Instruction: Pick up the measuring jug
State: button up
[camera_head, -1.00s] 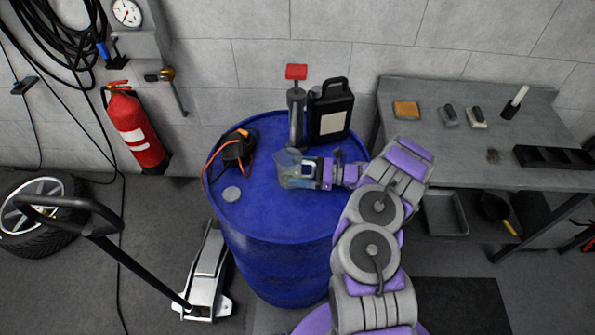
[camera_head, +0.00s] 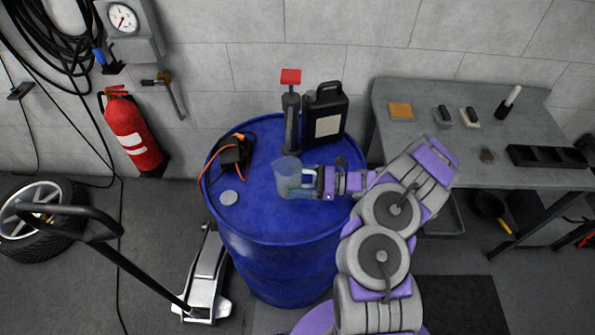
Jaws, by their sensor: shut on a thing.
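The measuring jug (camera_head: 285,176) is a clear, bluish, see-through vessel over the top of the blue drum (camera_head: 262,217). It looks upright. My gripper (camera_head: 305,182) reaches in from the right and is shut on the jug's handle side. The fingers partly hide the handle. I cannot tell for sure whether the jug's base touches the drum top or hangs just above it.
On the drum stand a black canister (camera_head: 326,115), a grey pump with a red handle (camera_head: 291,110), a black device with an orange cable (camera_head: 233,153) and a grey disc (camera_head: 228,198). A grey workbench (camera_head: 440,160) stands right. A floor jack (camera_head: 205,275) stands left.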

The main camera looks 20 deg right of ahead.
jog(key=shift+s+a+r+p, duration=0.15)
jog(key=shift+s+p, duration=0.15)
jog(key=shift+s, duration=1.4)
jog(key=shift+s+a+r+p, duration=0.2)
jog(key=shift+s+p, duration=0.1)
jog(key=shift+s, duration=1.4)
jog(key=shift+s+a+r+p, duration=0.15)
jog(key=shift+s+p, duration=0.15)
jog(key=shift+s, duration=1.4)
